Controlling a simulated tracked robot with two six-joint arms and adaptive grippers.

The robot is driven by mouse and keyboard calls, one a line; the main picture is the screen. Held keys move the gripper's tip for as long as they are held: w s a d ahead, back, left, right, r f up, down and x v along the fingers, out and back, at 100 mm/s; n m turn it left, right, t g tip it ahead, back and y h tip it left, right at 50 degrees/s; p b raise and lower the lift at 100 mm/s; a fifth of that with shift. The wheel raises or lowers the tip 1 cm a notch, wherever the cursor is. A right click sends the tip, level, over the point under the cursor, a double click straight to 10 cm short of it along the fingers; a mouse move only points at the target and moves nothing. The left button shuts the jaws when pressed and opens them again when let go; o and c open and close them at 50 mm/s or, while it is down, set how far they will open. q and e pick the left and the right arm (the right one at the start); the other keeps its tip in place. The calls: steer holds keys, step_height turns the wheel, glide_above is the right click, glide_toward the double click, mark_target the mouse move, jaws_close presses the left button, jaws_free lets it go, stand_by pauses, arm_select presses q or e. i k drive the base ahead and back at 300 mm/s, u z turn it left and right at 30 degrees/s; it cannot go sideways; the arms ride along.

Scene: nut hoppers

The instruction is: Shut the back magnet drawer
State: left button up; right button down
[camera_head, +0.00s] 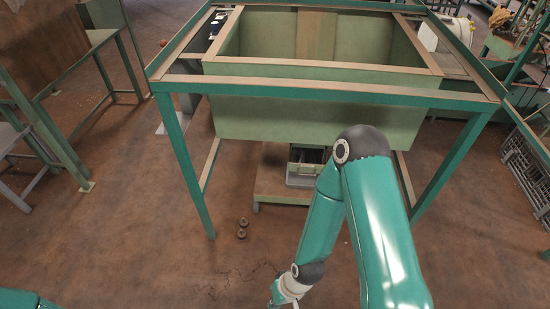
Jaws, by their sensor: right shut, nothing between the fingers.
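A small grey drawer unit (304,178) sits low beneath the green hopper (300,116), seen in the head view. It looks like a magnet drawer pulled out toward me, with its dark inside showing from above. Whether it is the back one I cannot tell. My right arm partly hides its right side. My right gripper (289,301) is at the bottom edge, shut and empty, well in front of the drawer and apart from it. Its fingertips are hard to make out. My left gripper is not in view; only part of my left arm shows at the lower left.
A teal frame (330,94) surrounds the hopper, with front legs on both sides of the drawer. A low wooden platform (270,188) stands beneath it. Two small nuts (241,229) lie on the brown floor. Tables stand left and metal racks right. Floor in front is mostly clear.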

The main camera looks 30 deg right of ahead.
mark_target(307, 165)
steer(key=z, duration=0.05)
steer(key=i, duration=0.9)
steer(key=z, duration=0.6)
steer(key=i, duration=0.6)
